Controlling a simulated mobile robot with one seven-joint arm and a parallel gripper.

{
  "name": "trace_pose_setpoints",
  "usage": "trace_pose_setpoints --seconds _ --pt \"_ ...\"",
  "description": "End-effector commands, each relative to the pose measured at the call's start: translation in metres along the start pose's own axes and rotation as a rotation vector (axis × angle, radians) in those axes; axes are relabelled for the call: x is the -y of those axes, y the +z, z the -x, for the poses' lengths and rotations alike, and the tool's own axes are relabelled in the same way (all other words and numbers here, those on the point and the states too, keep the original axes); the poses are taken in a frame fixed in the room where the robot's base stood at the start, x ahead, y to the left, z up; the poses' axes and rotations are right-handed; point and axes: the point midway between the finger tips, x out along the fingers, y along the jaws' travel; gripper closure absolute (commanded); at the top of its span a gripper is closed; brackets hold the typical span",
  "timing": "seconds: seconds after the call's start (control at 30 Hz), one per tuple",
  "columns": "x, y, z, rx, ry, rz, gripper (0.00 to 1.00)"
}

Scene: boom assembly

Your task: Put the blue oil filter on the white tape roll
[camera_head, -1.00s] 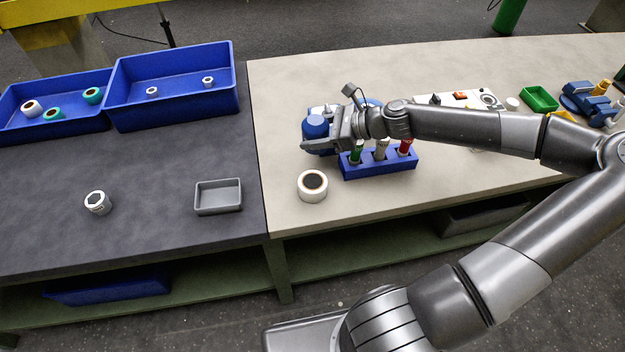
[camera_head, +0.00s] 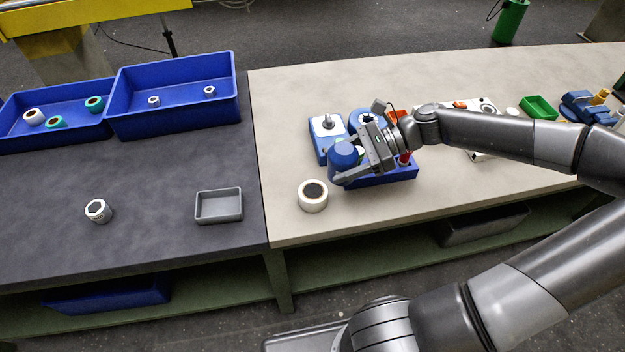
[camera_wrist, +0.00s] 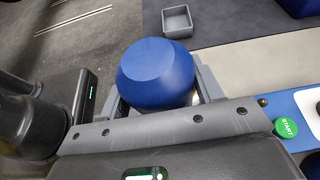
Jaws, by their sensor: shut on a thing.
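The blue oil filter (camera_head: 343,154) is held between the fingers of my gripper (camera_head: 354,174), above the light bench. It also shows in the wrist view (camera_wrist: 156,74), with a finger on each side of it. The white tape roll (camera_head: 313,205) lies flat on the light bench near its left edge, with its dark centre facing up. The filter is up and to the right of the roll in the head view, apart from it. The roll does not show in the wrist view, where the filter and gripper block part of the bench.
A blue holder (camera_head: 398,175) with upright items stands right beside my gripper. A blue-and-white device (camera_head: 324,128) is behind it. A grey tray (camera_head: 219,219) and a white nut-like part (camera_head: 98,211) sit on the dark bench. The bench around the roll is clear.

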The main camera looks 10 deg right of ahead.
Motion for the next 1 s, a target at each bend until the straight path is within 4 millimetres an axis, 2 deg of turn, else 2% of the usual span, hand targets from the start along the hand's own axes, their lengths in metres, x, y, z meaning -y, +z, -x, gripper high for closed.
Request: trace_pose_setpoints --seconds 0.1,0.3,0.5,0.8,1.0 --pt "0.01 -0.004 -0.028 0.005 0.006 0.002 0.71" --pt "0.023 -0.012 -0.06 0.003 0.002 -0.001 0.71" --pt "0.028 -0.017 -0.071 0.002 -0.002 -0.002 0.71" --pt "0.027 -0.048 -0.084 0.002 -0.002 -0.002 0.71" --pt "0.027 -0.052 -0.085 0.0 -0.002 -0.001 0.71"
